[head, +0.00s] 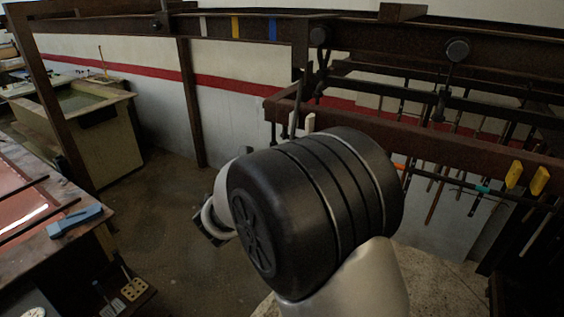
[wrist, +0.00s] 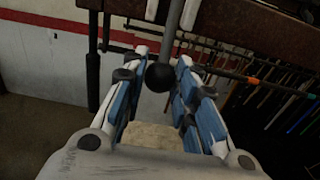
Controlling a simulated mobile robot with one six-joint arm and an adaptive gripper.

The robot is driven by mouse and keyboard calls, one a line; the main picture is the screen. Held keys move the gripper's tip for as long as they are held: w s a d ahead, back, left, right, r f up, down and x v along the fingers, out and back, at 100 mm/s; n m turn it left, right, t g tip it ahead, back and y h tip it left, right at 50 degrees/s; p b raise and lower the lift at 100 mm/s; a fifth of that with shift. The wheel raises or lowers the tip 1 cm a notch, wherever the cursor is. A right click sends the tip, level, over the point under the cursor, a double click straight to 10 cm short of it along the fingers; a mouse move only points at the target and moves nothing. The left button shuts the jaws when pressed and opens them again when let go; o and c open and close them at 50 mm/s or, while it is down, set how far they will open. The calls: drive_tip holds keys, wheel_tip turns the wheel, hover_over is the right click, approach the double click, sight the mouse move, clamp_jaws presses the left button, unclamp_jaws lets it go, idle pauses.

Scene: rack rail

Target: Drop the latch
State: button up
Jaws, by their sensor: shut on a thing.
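A grey latch rod (wrist: 173,28) hangs down and ends in a black ball knob (wrist: 160,77), seen in the wrist view. My gripper (wrist: 163,58) has blue-padded fingers, one on each side of the rod just above the knob, and is shut on it. In the head view the rod (head: 298,100) hangs from the overhead rail (head: 380,48) beside the rack's red-brown beam (head: 440,135). My dark wrist hides the fingers and knob there. I cannot tell what the rod's upper end engages.
A dark post (head: 191,100) and a tub (head: 85,125) are at left. A bench with a blue tool (head: 76,220) is near left. Floor between is clear.

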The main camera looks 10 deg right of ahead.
drive_tip(key=shift+w+d+f, duration=0.2)
drive_tip(key=shift+w+d, duration=0.2)
drive_tip(key=shift+w, duration=0.05)
drive_tip(key=shift+w+d+f, duration=0.2)
drive_tip(key=shift+w+d, duration=0.2)
drive_tip(key=shift+w, duration=0.05)
drive_tip(key=shift+b+x, duration=0.45)
drive_tip(key=shift+x, duration=1.7)
drive_tip(key=o, duration=1)
drive_tip(key=shift+f, duration=0.1)
drive_tip(key=shift+c, duration=0.2)
drive_tip(key=v, duration=0.7)
drive_tip(key=shift+b, duration=0.4)
